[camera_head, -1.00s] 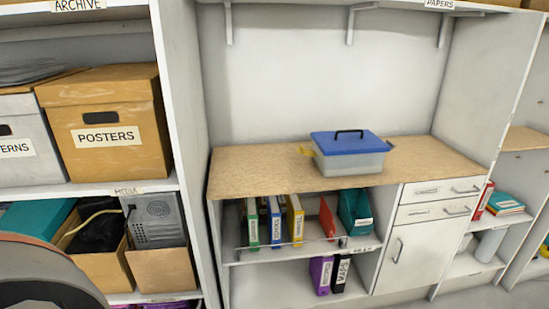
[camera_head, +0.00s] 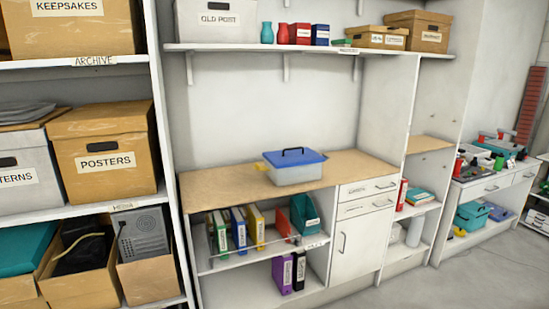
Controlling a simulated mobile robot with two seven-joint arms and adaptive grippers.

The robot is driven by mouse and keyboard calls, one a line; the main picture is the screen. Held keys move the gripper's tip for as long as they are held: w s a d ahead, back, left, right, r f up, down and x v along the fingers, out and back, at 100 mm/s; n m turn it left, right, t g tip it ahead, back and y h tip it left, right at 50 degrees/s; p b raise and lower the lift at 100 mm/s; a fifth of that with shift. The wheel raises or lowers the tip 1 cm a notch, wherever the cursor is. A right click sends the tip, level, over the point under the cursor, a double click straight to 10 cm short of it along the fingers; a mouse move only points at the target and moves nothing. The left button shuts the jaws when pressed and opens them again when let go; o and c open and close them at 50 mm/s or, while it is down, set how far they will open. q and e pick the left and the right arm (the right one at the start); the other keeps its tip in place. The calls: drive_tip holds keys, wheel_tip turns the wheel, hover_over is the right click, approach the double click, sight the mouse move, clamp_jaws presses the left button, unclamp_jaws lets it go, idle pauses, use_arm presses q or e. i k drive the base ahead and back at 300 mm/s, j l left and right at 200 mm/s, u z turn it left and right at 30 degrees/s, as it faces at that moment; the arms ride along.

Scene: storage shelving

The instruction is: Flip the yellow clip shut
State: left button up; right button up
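A clear plastic box (camera_head: 297,175) with a blue lid (camera_head: 295,157) and a dark carry handle stands on the wooden counter (camera_head: 220,186) in the middle of the view. A yellow clip (camera_head: 262,166) sticks out from the left side of the box, just under the lid, and looks swung outward. The right side of the box is too small to show a second clip clearly. Neither of my grippers is in view.
Shelving with cardboard boxes (camera_head: 106,150) rises at the left. A shelf (camera_head: 240,46) holds boxes above the counter. Binders (camera_head: 238,228) stand below, beside drawers (camera_head: 367,188). The counter is bare around the box. A cluttered workbench (camera_head: 490,184) is farther right.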

sight(256, 166)
drive_tip(key=l+u, duration=0.25)
drive_tip(key=i+j+z, duration=0.15)
drive_tip(key=i+z, duration=0.15)
drive_tip(key=i, duration=0.25)
drive_tip(key=i+l, duration=0.2)
drive_tip(key=i, duration=0.45)
drive_tip(key=i+l+z, duration=0.1)
drive_tip(key=i, duration=0.55)
drive_tip(key=i+u, duration=0.25)
drive_tip(key=u, duration=0.2)
drive_tip(key=i+l+u, duration=0.2)
drive_tip(key=u, duration=0.25)
